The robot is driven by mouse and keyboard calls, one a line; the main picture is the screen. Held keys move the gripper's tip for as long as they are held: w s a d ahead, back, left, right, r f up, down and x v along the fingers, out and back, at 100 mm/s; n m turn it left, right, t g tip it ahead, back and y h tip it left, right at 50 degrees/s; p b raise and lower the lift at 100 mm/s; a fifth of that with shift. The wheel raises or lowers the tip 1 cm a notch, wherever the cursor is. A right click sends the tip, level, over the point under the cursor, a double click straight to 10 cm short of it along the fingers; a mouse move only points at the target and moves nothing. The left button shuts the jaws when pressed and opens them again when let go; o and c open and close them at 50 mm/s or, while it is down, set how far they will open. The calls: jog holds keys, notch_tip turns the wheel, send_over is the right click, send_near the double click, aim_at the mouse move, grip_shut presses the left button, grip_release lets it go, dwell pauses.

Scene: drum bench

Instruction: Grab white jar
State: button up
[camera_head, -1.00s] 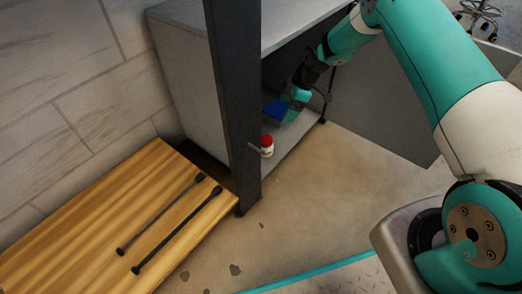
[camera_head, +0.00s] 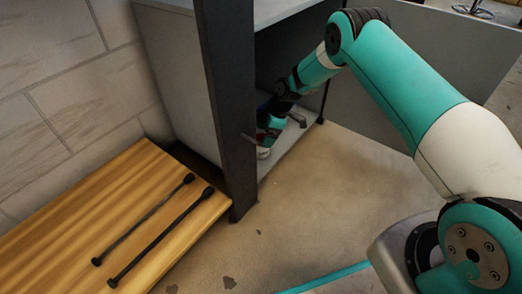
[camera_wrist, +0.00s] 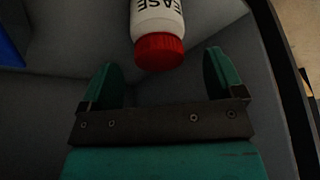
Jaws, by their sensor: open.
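The white jar (camera_wrist: 158,20) has a red lid and dark lettering. In the wrist view it is at the top centre, its lid (camera_wrist: 159,51) towards my gripper. My gripper (camera_wrist: 160,75) is open, with one teal finger on each side of the lid's line and nothing between them. The jar lies just beyond the fingertips. In the head view the jar (camera_head: 263,153) is mostly hidden behind my gripper (camera_head: 268,138) and the dark post, low inside the grey cabinet.
The grey cabinet (camera_head: 172,85) surrounds my gripper, with a dark post (camera_head: 228,110) at its front left and an open door panel (camera_head: 425,75) at right. A blue object (camera_wrist: 10,42) is at the wrist view's left edge. A wooden bench (camera_head: 70,215) holds two black bars.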

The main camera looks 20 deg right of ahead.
aim_at(262, 152)
jog(key=b+x, duration=0.2)
jog(key=x, duration=0.1)
jog(key=shift+f, duration=0.15)
jog(key=c, duration=1.1)
